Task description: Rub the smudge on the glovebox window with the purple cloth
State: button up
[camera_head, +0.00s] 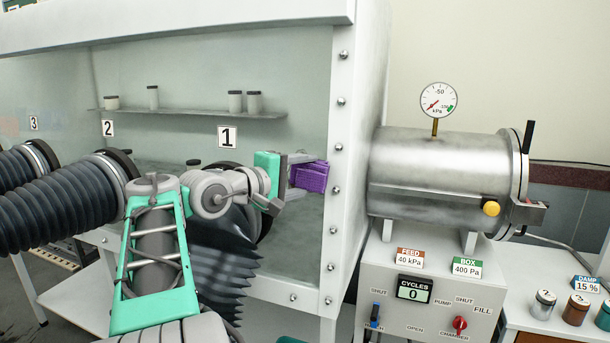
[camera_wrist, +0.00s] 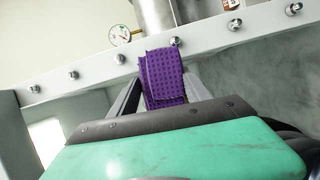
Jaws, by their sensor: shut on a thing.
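My gripper (camera_head: 297,175) is shut on the purple cloth (camera_head: 312,177), a folded, dotted pad. It is at the right end of the glovebox window (camera_head: 290,75), near the bolted white frame. In the wrist view the cloth (camera_wrist: 163,72) stands out between the two fingers of my gripper (camera_wrist: 165,98). I cannot tell whether the cloth touches the window pane. No smudge is clearly distinguishable on the window in either view; part of the pane is hidden behind my arm and the cloth.
A bolted white frame post (camera_head: 338,150) stands right of the cloth. Beyond it is a steel chamber (camera_head: 440,165) with a pressure gauge (camera_head: 438,100). Black ribbed glove sleeves (camera_head: 62,200) stick out at the left, and another hangs below my wrist. A control box (camera_head: 430,285) stands lower right.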

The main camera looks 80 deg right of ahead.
jog(key=shift+d+f+p, duration=0.1)
jog(key=shift+d+p, duration=0.4)
jog(key=shift+d, duration=0.45)
